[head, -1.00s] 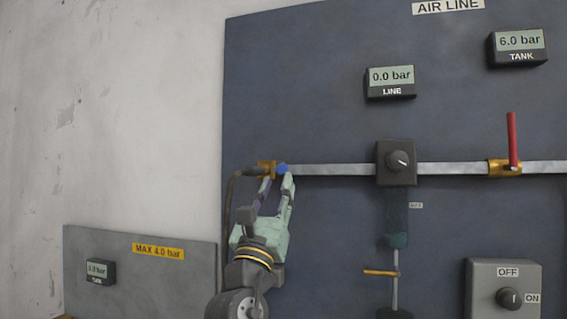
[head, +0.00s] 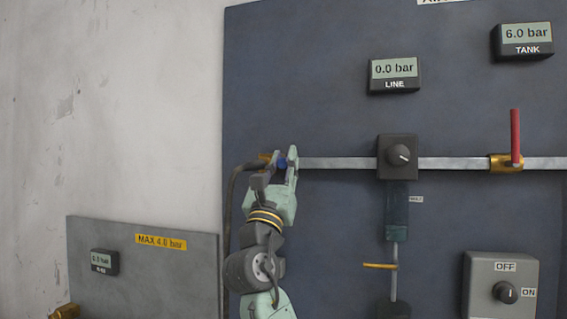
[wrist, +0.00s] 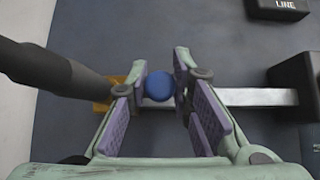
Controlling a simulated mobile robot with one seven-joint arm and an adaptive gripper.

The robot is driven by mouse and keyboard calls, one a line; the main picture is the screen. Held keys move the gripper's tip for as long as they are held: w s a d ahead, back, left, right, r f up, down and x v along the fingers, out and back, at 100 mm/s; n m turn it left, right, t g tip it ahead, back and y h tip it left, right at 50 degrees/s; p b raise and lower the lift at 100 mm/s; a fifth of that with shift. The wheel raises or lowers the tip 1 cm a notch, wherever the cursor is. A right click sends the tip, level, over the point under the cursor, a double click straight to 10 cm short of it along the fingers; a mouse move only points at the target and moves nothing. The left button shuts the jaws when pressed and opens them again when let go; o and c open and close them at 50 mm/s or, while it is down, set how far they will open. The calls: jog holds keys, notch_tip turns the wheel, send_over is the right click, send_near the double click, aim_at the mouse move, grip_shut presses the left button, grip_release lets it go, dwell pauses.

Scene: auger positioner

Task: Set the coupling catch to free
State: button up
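The coupling catch appears as a blue round knob (head: 281,164) on the brass coupling (head: 264,158) at the left end of the metal pipe. In the wrist view the blue knob (wrist: 159,86) sits between my two fingertips, with part of the brass coupling (wrist: 118,84) behind the left finger. My gripper (head: 285,158) is open around the knob, one finger on each side. The gaps are very small, and I cannot tell whether the pads touch it. No label for the catch's positions is readable.
A dark hose (head: 232,205) hangs from the coupling, close left of my gripper. Along the pipe (head: 335,163) to the right are a regulator with a knob (head: 397,157) and a red-handled valve (head: 515,140). The LINE display (head: 394,75) reads 0.0 bar, TANK (head: 525,42) 6.0 bar.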

grip_shut()
jog(key=shift+s+d, duration=0.2)
jog(key=shift+d, duration=0.45)
jog(key=shift+s+d, duration=0.2)
jog(key=shift+d, duration=0.4)
jog(key=shift+o, duration=2.2)
grip_release()
jog(key=shift+d, duration=0.1)
jog(key=v, duration=1.2)
jog(key=shift+f, duration=0.1)
